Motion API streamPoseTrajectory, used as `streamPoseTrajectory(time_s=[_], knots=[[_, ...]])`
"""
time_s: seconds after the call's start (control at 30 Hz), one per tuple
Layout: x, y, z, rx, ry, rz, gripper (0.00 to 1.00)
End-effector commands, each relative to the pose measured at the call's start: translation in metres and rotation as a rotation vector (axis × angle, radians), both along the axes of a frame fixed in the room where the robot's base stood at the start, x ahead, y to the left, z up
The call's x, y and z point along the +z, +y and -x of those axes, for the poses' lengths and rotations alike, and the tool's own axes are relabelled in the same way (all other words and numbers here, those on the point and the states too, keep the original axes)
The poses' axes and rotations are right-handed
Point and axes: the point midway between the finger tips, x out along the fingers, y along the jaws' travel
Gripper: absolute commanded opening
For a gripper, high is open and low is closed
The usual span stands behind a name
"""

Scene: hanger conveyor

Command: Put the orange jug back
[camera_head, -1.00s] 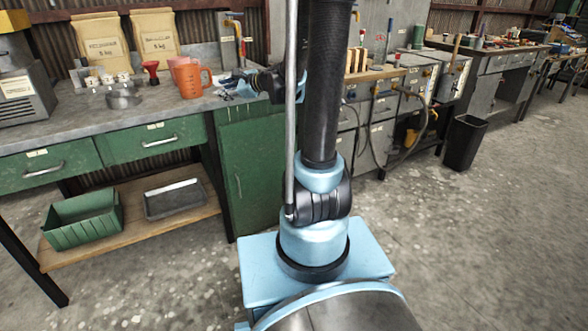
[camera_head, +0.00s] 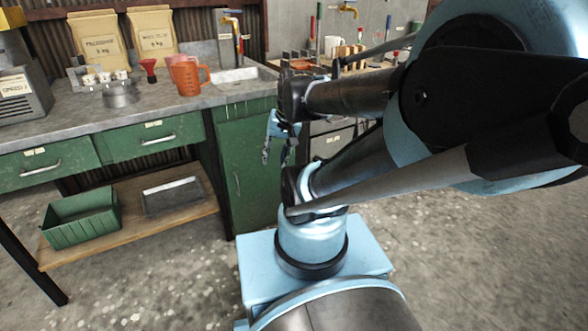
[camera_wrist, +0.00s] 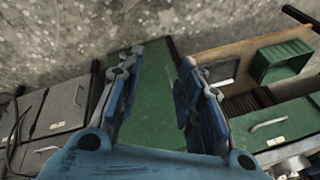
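The orange jug (camera_head: 186,76) stands upright on the grey workbench top (camera_head: 155,108), left of the sink, with its handle towards the right. Nothing touches it. My gripper (camera_head: 278,150) hangs in front of the green cabinet, below the bench top and to the right of the jug, well apart from it. In the wrist view my gripper (camera_wrist: 158,82) has its two blue fingers wide apart with nothing held between them. The green cabinet door shows behind the gap. I cannot make out the jug in the wrist view.
A red funnel (camera_head: 149,70), a metal pot (camera_head: 120,93) and two paper bags (camera_head: 152,33) stand near the jug. A sink (camera_head: 238,76) with a tap lies right of it. A green bin (camera_head: 82,218) and grey tray (camera_head: 172,195) sit on the lower shelf.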

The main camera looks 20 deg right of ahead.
Motion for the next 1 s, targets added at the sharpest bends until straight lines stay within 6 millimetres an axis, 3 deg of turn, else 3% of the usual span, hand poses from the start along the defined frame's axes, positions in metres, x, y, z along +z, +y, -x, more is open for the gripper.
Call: streamPoseTrajectory(time_s=[0.1,0.3,1.0], knots=[[-0.013,-0.021,0.028,0.093,0.028,0.116,0.34],[-0.022,-0.044,0.052,0.182,0.065,0.225,0.34],[-0.023,-0.047,0.055,0.196,0.070,0.240,0.34]])
